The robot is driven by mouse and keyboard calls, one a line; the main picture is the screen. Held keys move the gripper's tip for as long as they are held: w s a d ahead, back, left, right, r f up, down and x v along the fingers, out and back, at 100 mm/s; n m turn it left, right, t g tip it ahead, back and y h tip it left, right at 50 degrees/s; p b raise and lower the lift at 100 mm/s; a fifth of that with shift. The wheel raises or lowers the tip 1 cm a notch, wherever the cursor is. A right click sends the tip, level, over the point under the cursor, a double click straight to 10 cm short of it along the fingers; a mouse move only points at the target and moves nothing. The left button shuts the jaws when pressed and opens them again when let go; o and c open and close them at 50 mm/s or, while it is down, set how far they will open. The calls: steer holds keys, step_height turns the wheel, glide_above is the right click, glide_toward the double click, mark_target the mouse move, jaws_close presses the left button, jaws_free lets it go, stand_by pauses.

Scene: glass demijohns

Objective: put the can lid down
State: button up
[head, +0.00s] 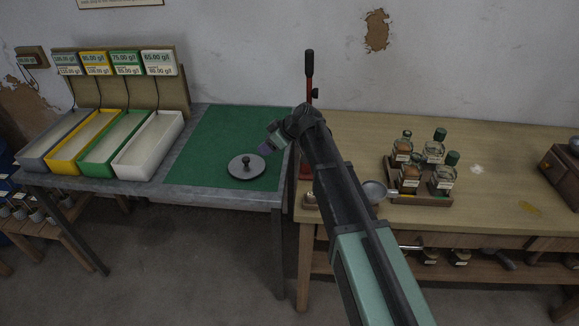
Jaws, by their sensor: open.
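The can lid (247,171) is a dark grey disc with a black knob in its middle. It lies flat on the green mat (212,140), near the mat's front right part. My gripper (268,152) is just above and to the right of the lid, at the end of my arm, which reaches in from the lower right. The gripper is open and appears apart from the knob. Its fingers are small and partly hidden in this view.
Grey, yellow, green and white (150,145) trays stand left of the mat under price-like signs (125,63). On the wooden table (490,150) at right is a wooden carrier (420,199) with several stoppered jars. A red and black upright tool (309,80) stands behind my arm.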

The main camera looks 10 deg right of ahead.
steer(key=s+d+f+m+g+h, duration=0.1)
steer(key=s+d+m, duration=0.3)
steer(key=s, duration=0.6)
steer(key=s+d+f+m+g+h, duration=0.1)
steer(key=s+d+m+h, duration=0.3)
steer(key=s, duration=0.6)
steer(key=s+d+f+m+g+h, duration=0.2)
steer(key=s+d+f+m+h, duration=0.1)
steer(key=s+d, duration=0.4)
steer(key=s+m, duration=0.1)
steer(key=s, duration=0.2)
steer(key=shift+s+m, duration=0.25)
steer(key=shift+m, duration=0.05)
